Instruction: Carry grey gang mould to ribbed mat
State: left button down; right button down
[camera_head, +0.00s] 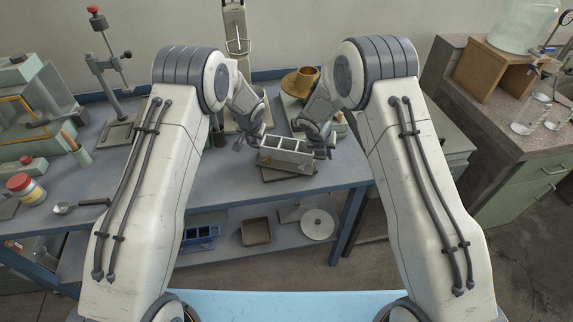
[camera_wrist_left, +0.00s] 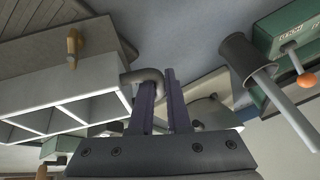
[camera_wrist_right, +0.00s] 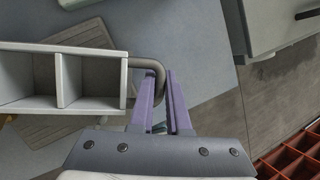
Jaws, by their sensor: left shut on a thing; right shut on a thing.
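The grey gang mould (camera_head: 284,155) is an open box with several compartments and a bent handle at each end. It is held above the blue bench. My left gripper (camera_head: 257,139) is shut on its left handle, which shows in the left wrist view (camera_wrist_left: 143,76). My right gripper (camera_head: 325,146) is shut on its right handle, which shows in the right wrist view (camera_wrist_right: 152,66). A brownish mat (camera_head: 290,177) lies below the mould, partly hidden by it. Grooves show on this mat in the right wrist view (camera_wrist_right: 92,36). I cannot tell whether they touch.
A stand with a red knob (camera_head: 94,10), a jar (camera_head: 22,186) and a scoop (camera_head: 64,208) are on the left of the bench (camera_head: 235,187). The bench's front edge lies close before the mat.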

pick_arm(q)
jog(key=shift+f, duration=0.35)
pick_arm(e)
jog(key=shift+w+f, duration=0.1)
jog(key=shift+f, duration=0.2)
pick_arm(q)
jog(key=c, duration=0.9)
grip_release()
jog(key=shift+r, duration=0.1)
pick_arm(e)
jog(key=c, duration=0.9)
grip_release()
jog(key=shift+r, duration=0.1)
pick_arm(q)
jog(key=v, duration=1.2)
pick_arm(e)
jog(key=v, duration=1.2)
